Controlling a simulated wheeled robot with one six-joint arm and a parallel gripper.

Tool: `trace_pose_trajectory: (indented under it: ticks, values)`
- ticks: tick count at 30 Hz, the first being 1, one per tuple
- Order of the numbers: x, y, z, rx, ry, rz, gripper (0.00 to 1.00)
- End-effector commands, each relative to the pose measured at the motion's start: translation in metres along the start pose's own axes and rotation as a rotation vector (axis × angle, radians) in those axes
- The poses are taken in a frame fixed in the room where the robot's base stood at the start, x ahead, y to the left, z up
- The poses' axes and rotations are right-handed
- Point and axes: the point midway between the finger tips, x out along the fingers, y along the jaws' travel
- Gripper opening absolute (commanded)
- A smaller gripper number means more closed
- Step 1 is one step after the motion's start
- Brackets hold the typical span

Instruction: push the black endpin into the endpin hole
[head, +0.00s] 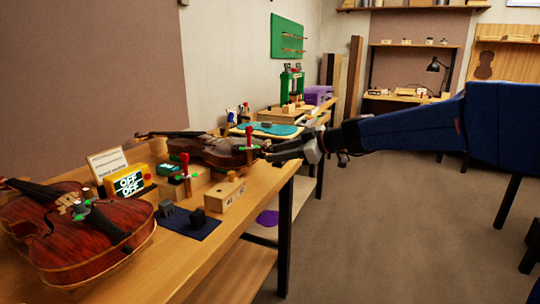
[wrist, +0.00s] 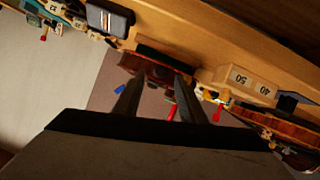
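A violin (head: 222,152) lies on the bench at mid-distance, with a red-handled clamp (head: 249,137) near its right end. My gripper (head: 268,152) reaches in from the right, level with that end. In the wrist view my gripper (wrist: 159,80) shows two dark fingers apart, with a clear gap between them and nothing visibly held. A reddish-brown violin body (wrist: 152,66) shows just beyond the fingertips. I cannot tell whether they touch it. I cannot make out the black endpin or the endpin hole in either view.
A second violin (head: 75,235) lies in the left foreground. The floor right of the bench is clear.

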Motion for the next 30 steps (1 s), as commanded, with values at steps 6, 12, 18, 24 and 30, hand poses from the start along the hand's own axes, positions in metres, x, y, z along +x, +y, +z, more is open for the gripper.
trace_pose_trajectory:
  ticks: [6,12,18,24,30]
  values:
    - [-0.046,0.001,0.0,0.0,0.0,0.004,0.37]
    - [-0.086,0.001,0.0,0.0,0.0,0.003,0.37]
    - [-0.116,0.001,0.0,0.0,-0.001,0.003,0.37]
    - [-0.13,0.001,0.001,0.001,0.0,0.001,0.37]
    - [-0.132,0.0,0.0,0.0,0.0,-0.001,0.37]
